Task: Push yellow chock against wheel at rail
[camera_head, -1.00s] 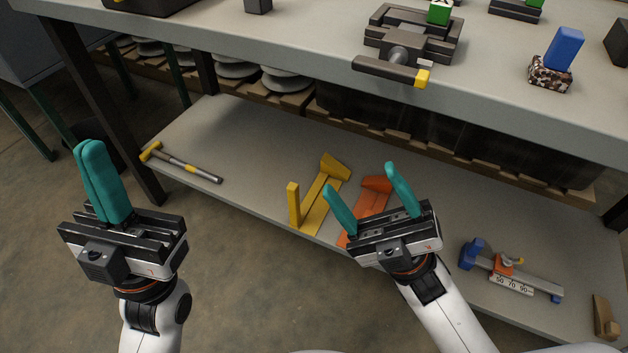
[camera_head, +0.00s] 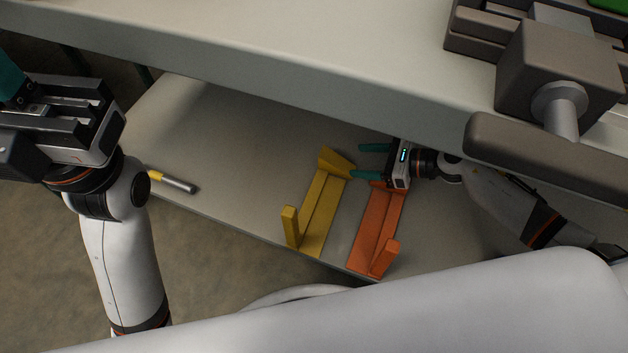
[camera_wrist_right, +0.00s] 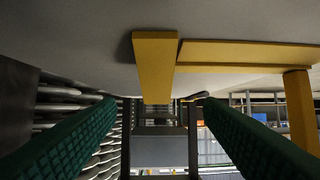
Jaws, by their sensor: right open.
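The yellow chock (camera_head: 317,205) lies on the lower shelf in the head view. It is a long piece with a wedge-like block at its far end and an upright post at its near end. My right gripper (camera_head: 357,160) is open under the tabletop, its teal fingers pointing left at the chock's far end. In the right wrist view the yellow end block (camera_wrist_right: 155,65) shows between the two spread fingers; contact cannot be told. No wheel or rail can be made out. My left gripper (camera_head: 12,85) is cut off at the upper left edge, away from the chock.
A similar orange piece (camera_head: 376,230) lies right of the yellow one, close below my right gripper.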

